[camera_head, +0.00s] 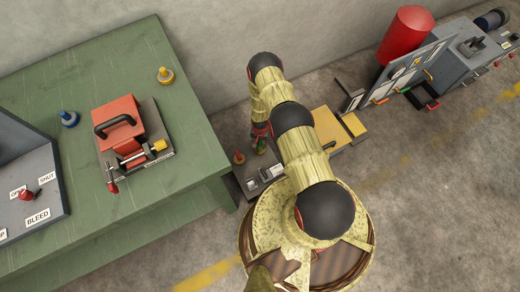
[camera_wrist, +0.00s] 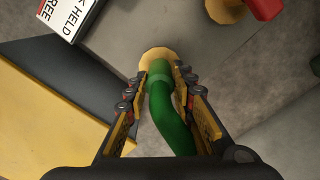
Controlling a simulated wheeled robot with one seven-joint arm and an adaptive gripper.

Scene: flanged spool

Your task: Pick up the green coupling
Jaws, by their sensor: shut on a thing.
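The green coupling (camera_wrist: 170,118) is a curved green piece between the fingers of my gripper (camera_wrist: 164,84) in the wrist view. My gripper is shut on it, with one finger on each side. Its far end meets a round tan disc (camera_wrist: 158,54); I cannot tell whether it rests on the disc or is clear of it. In the head view only a bit of green (camera_head: 262,144) shows beside my arm, low over a grey plate. My arm hides most of that spot.
A red-topped piece (camera_head: 239,158) stands close to the left on the grey plate (camera_head: 254,180). A black-on-white label (camera_wrist: 72,12) lies near. The green table (camera_head: 170,75) is at left, and a yellow-topped block (camera_head: 333,140) is at right.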

